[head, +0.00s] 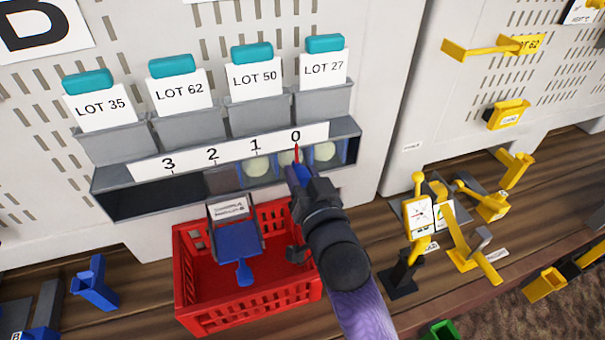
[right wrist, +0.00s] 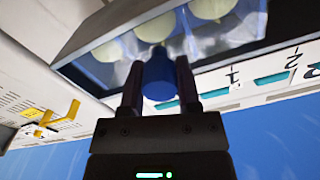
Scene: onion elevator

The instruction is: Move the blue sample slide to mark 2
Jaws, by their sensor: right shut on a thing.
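The blue sample slide (head: 265,180) sits in the grey rail under the numbered scale (head: 232,149). It holds pale round items behind a clear front. A red pointer (head: 296,153) stands at mark 0. Mark 2 is further left on the scale. My right gripper (head: 301,172) is at the slide's front. In the right wrist view, my right gripper (right wrist: 160,80) is shut on the slide's blue knob (right wrist: 159,86), with a finger on each side. In the head view the gripper partly hides the knob and slide middle. My left gripper is not in view.
The rail's left part (head: 150,197) is dark and empty. Grey bins with lot cards (head: 98,107) stand above the scale. A red basket (head: 185,285) with a blue scoop-like item (head: 240,240) stands below. Yellow fixtures (head: 462,240) stand on the wooden bench to the right.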

